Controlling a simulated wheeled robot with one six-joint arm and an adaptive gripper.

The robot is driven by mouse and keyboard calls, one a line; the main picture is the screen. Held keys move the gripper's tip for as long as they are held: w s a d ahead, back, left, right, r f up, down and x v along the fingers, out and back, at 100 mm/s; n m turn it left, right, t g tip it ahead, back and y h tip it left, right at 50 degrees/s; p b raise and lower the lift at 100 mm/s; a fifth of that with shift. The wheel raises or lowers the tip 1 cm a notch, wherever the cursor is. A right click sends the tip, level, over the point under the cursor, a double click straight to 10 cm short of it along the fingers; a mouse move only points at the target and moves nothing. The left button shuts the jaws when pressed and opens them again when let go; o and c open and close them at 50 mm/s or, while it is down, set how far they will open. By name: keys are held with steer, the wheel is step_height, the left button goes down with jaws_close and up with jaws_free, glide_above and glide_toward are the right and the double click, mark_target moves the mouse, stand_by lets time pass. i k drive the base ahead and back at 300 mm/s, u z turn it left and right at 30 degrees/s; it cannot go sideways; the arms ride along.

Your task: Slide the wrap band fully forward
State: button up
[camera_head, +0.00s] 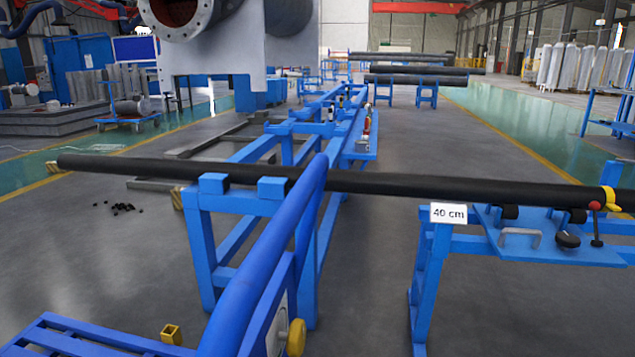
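A long black pipe (420,185) lies across blue supports from the left to the right edge. The flanged shell (182,12) is at the top left, cut off by the upper edge. My gripper is not in view.
A blue curved tube (262,255) crosses the foreground in front of the pipe. A "40 cm" sign (449,213) hangs at the right support. Small black pieces (122,208) lie on the floor at left. Floor between the central and right supports is clear.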

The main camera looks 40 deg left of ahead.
mark_target(610, 205)
steer(key=z, duration=0.2)
steer(key=i, duration=0.45)
steer(key=z, duration=0.55)
steer(key=i, duration=1.3)
steer(key=u, duration=0.1)
